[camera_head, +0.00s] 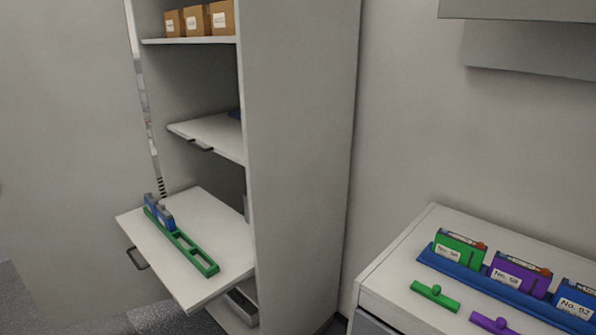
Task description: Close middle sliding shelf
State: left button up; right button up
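A tall grey cabinet (300,130) stands open at its left side. Its middle sliding shelf (222,133) is a white board pulled out a little past the cabinet front, with a dark handle (201,146) on its front edge. A small blue item (235,115) shows at the back of this shelf, mostly hidden by the side wall. A lower sliding shelf (208,213) is pulled out much farther and carries a green rack (200,258) with blue battery blocks (160,213) at one end. Neither of my grippers is in view.
Labelled brown boxes (197,20) sit on the top shelf (190,40). A low unit (375,286) at right holds a blue rack (440,266) with green, purple and blue cells, plus a green piece (435,296) and a purple piece (495,323). Floor shows at lower left.

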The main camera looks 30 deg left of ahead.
aim_at(210, 253)
jog(key=u, duration=2)
